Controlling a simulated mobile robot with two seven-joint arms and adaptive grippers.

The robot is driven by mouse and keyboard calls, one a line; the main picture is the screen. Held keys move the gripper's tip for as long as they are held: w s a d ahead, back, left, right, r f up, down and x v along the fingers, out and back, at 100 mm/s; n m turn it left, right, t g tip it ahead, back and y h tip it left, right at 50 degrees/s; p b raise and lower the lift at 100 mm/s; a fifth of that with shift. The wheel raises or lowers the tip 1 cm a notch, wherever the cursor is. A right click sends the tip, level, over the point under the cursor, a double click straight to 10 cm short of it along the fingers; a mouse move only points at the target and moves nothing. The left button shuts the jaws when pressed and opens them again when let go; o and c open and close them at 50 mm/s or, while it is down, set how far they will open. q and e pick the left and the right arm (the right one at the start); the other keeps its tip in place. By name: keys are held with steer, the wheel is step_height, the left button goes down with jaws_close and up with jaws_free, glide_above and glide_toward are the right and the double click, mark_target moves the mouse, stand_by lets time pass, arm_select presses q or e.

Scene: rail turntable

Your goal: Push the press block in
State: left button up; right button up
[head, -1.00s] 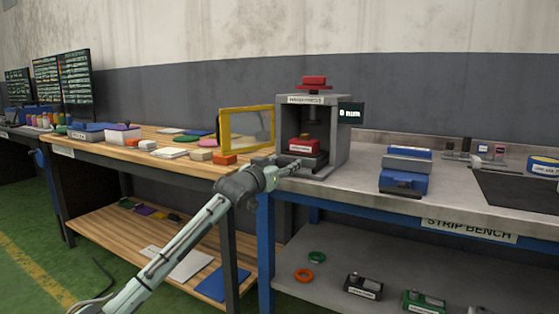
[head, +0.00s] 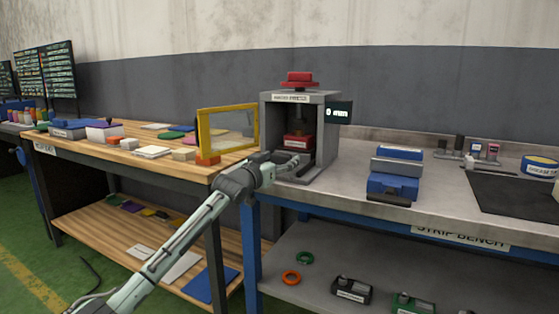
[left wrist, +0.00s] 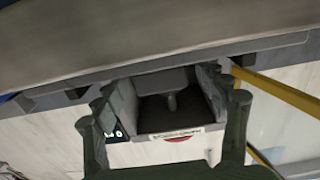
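The press (head: 329,140) is a grey open-fronted frame with a red knob (head: 299,79) on top and a display reading 0 mm. A red block with a white label (head: 297,141), apparently the press block, sits inside it. My left gripper (head: 296,163) is at the press's front opening, just in front of and below the red block; I cannot tell if they touch. In the left wrist view its fingers (left wrist: 166,122) are spread apart, with the press (left wrist: 122,98) upside down between them. The red block is not clear there. My right gripper is not in view.
A yellow-framed guard (head: 229,152) stands swung out left of the press, close to my left arm. A blue and grey vise-like device (head: 396,175) stands on the bench to the right. A wooden table (head: 110,154) with several small items is at the left.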

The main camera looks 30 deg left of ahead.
arm_select(q)
steer(key=s, duration=1.2)
stand_by(0.3)
steer(key=s+d+f+g, duration=0.2)
steer(key=s+f, duration=0.2)
steer(key=f, duration=0.6)
steer(key=s+d+f+g+y, duration=0.1)
steer(key=s+f+g, duration=0.2)
steer(key=f, duration=0.7)
steer(key=s+d+f+g, duration=0.2)
steer(key=s+f, duration=0.2)
steer(key=f, duration=0.7)
steer(key=s+d+f+g, duration=0.3)
steer(key=s+f+g, duration=0.1)
steer(key=s+f, duration=0.6)
steer(key=s+d+f+m+g, duration=0.1)
steer(key=s+d+f+g, duration=0.2)
steer(key=s+f, duration=0.7)
steer(key=s, duration=0.6)
steer(key=shift+d+f+m+g, duration=0.15)
steer(key=shift+d+m+g, duration=0.15)
steer(key=shift+g, duration=0.1)
